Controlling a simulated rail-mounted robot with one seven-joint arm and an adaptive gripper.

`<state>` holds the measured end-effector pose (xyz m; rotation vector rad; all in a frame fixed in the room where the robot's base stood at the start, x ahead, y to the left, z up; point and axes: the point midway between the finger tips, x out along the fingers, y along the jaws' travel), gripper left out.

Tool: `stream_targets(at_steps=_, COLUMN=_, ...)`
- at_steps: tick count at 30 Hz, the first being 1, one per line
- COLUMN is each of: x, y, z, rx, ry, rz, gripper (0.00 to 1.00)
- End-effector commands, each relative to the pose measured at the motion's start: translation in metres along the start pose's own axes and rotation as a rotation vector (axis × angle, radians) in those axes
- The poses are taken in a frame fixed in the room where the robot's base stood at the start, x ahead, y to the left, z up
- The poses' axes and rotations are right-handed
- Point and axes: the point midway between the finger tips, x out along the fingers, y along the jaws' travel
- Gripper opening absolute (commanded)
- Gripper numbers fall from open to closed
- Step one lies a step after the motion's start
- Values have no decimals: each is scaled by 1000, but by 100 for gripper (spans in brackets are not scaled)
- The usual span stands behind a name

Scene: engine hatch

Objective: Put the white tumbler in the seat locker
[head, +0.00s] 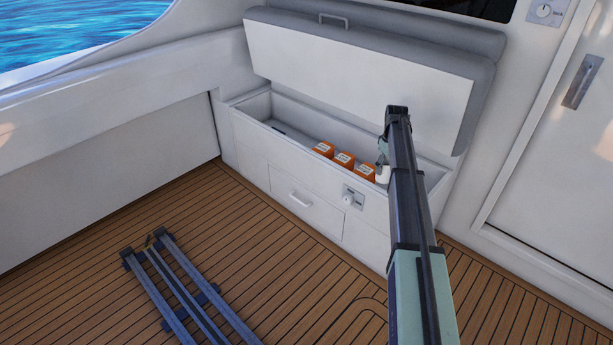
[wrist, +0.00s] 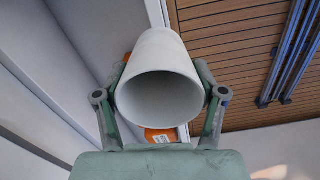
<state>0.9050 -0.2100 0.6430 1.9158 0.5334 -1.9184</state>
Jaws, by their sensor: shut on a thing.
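The white tumbler (wrist: 158,55) is between the two fingers of my gripper (wrist: 160,88) in the wrist view, with its open mouth facing the camera. In the head view the tumbler (head: 383,174) is a small white shape below my gripper (head: 383,160), partly covered by my arm. My gripper is shut on it. The seat locker (head: 252,106) stands open with its lid raised. The tumbler is at the locker's opening, near the front wall and right of the orange boxes. I cannot tell how far it is above the locker's floor.
Several orange boxes (head: 344,161) sit in the locker; one (wrist: 158,135) shows behind the tumbler in the wrist view. The raised lid (head: 350,75) stands behind the opening. The locker's left part looks mostly clear. Blue rails (head: 185,285) lie on the plank floor.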

Motion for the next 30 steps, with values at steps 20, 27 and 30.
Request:
stream_targets(at_steps=20, x=98, y=80, z=-22, rx=-191, ry=-2, rz=-3, gripper=35)
stream_targets(at_steps=27, x=156, y=80, z=-23, rx=-190, ry=-1, rz=-2, gripper=35)
stream_targets(at_steps=30, x=175, y=80, z=-23, rx=-190, ry=-1, rz=-2, gripper=35)
